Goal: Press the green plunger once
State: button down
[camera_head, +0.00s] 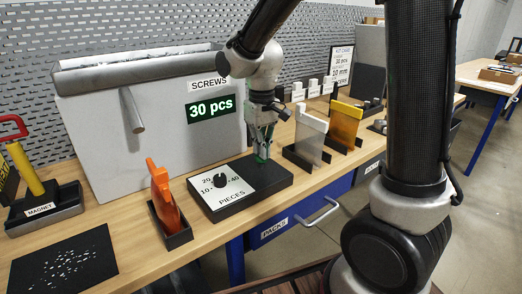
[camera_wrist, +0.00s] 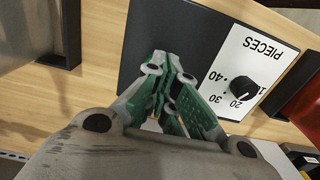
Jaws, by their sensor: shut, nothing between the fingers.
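A black box (camera_head: 272,181) stands on the wooden bench and bears a white dial plate (camera_head: 238,194) marked PIECES, with a black knob (camera_head: 220,181). My gripper (camera_head: 262,157) is shut and empty, pointing down over the right part of this box. In the wrist view my gripper (camera_wrist: 160,68), with green finger parts, lies over the dark box top (camera_wrist: 150,25), beside the dial plate (camera_wrist: 238,60). I cannot make out the green plunger apart from the green on my fingers; it may be hidden behind them. Whether the fingertips touch anything is unclear.
A grey dispenser (camera_head: 150,130) behind shows a display (camera_head: 210,108) reading 30 pcs, with a tube (camera_head: 132,110) at its front. An orange scoop (camera_head: 162,185) stands left of the box. White (camera_head: 308,135) and yellow (camera_head: 345,123) holders stand at right. A black mat (camera_head: 65,262) lies front left.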

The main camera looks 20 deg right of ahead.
jog(key=shift+f, duration=0.6)
jog(key=shift+r, duration=0.15)
jog(key=shift+r, duration=1.9)
jog(key=shift+r, duration=0.1)
notch_tip(320, 180, up, 7)
dwell(0.3)
